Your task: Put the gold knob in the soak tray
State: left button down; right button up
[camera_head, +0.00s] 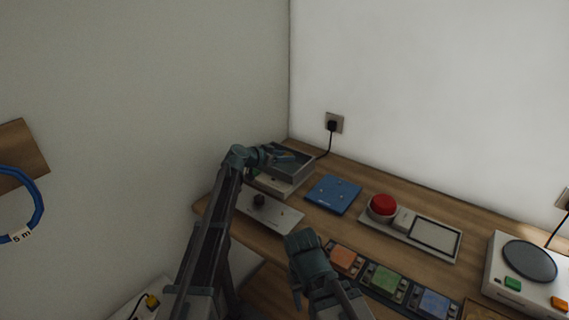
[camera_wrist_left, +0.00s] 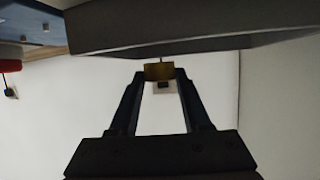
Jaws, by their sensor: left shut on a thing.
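The gold knob (camera_wrist_left: 158,71) is between the fingertips of my left gripper (camera_wrist_left: 160,76), which is shut on it. In the head view my left gripper (camera_head: 284,157) is over the grey tray (camera_head: 293,174) at the back left of the bench; the knob is too small to make out there. In the left wrist view the tray's grey wall (camera_wrist_left: 190,32) is close to the knob, with a gap that I cannot judge. The tray's inside is mostly hidden. My right gripper (camera_head: 298,290) is low at the front of the bench, its fingers unclear.
A pale plate with a dark knob (camera_head: 259,200) lies before the tray. A blue board (camera_head: 333,194) and a red button (camera_head: 383,206) are to its right. Coloured modules (camera_head: 384,278) line the front. A white hotplate-like device (camera_head: 530,262) is at right. Walls close off the back and left.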

pick_arm(q)
jog(key=shift+w, duration=0.5)
jog(key=f+b, duration=0.2)
jog(key=w+f+b, duration=0.1)
jog(key=f+b, duration=0.1)
jog(key=shift+d, duration=0.1)
jog(key=shift+r, duration=0.15)
jog(key=shift+s+f+b, duration=0.1)
jog(key=shift+f+b, duration=0.35)
jog(key=shift+f, duration=0.1)
jog(key=shift+c, duration=1.8)
grip_release()
jog(key=shift+s, duration=0.2)
